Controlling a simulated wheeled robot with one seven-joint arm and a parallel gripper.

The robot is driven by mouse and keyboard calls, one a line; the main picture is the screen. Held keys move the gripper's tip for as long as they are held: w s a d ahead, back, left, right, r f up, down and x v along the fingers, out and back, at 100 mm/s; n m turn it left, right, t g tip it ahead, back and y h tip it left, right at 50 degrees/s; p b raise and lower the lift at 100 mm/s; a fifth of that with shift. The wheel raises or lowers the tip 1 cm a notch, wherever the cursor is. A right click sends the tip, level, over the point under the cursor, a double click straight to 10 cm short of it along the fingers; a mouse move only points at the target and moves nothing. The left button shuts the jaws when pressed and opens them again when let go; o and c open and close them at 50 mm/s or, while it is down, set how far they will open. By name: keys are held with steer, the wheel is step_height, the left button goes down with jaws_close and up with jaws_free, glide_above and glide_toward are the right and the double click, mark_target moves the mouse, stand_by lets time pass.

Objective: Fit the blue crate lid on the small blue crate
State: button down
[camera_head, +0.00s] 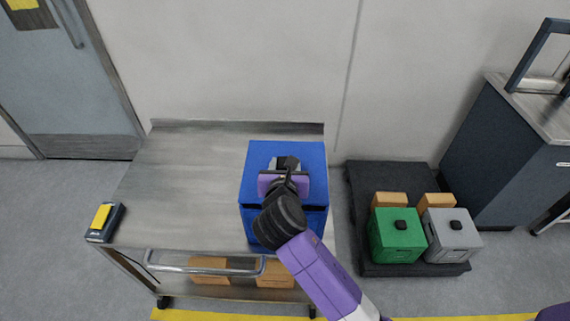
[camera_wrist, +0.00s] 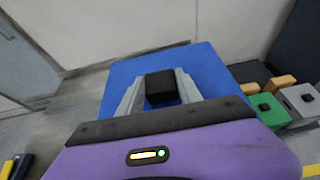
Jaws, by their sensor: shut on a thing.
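The blue crate lid (camera_head: 260,153) is a flat blue plate with a black knob (camera_wrist: 161,88) in its middle. My gripper (camera_head: 285,163) is over the lid, and in the wrist view its two grey fingers are shut on the knob from both sides. The small blue crate (camera_head: 312,219) stands directly under the lid on the cart's right side. A dark gap shows between lid and crate at the front. My arm hides part of the crate's front. I cannot tell whether the lid touches the crate anywhere.
The metal cart (camera_head: 185,180) has clear top space left of the crate. A yellow-and-dark device (camera_head: 104,222) sits at its left corner. Cardboard boxes (camera_head: 209,268) lie on the lower shelf. A black pallet (camera_head: 360,190) at right holds a green crate (camera_head: 392,246) and a grey crate (camera_head: 452,243).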

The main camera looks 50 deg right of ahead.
steer(key=shift+f, duration=0.1)
steer(key=shift+f, duration=0.6)
steer(key=shift+f+p, duration=0.15)
steer(key=shift+p, duration=0.15)
steer(key=shift+f, duration=0.2)
stand_by(0.4)
steer(key=c, duration=0.7)
jaws_free()
steer(key=o, duration=0.4)
